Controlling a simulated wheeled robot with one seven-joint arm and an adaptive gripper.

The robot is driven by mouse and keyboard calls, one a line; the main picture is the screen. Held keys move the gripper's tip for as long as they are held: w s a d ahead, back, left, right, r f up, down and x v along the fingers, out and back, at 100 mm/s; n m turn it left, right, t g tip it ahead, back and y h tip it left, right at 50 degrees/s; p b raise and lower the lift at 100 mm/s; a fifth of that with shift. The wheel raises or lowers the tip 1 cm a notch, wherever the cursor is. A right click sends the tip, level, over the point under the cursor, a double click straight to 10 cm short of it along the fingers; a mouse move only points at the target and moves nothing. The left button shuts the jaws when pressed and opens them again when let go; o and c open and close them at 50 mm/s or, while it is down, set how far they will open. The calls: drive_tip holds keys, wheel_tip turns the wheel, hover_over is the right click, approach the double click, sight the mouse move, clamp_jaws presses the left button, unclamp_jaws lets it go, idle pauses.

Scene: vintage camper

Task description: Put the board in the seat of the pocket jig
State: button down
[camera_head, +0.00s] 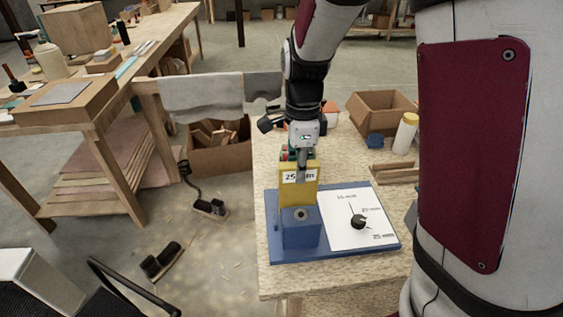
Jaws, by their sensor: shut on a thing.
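The pocket jig has a blue base (290,251) lying on the workbench. A blue block (301,232) stands on its left part, and a white panel (345,217) with a black knob (358,221) and millimetre marks is on its right. A yellow board (310,190) with a white label, seemingly reading 25 mm, stands upright at the block's top. My gripper (302,172) comes down from above and is shut on this board; a grey finger crosses the label. The board's lower end meets the block in the picture; I cannot tell how deep it sits in the seat.
On the bench behind are a cardboard box (382,108), a white bottle (405,134) and wooden pieces (395,173). A second workbench (110,105) with tools stands at left. A box of wood offcuts (215,158) sits on the floor.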

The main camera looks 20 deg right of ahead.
sight(298, 189)
drive_tip(key=shift+f, duration=2.6)
drive_tip(key=c, duration=1.4)
unclamp_jaws()
drive_tip(key=shift+c, duration=0.2)
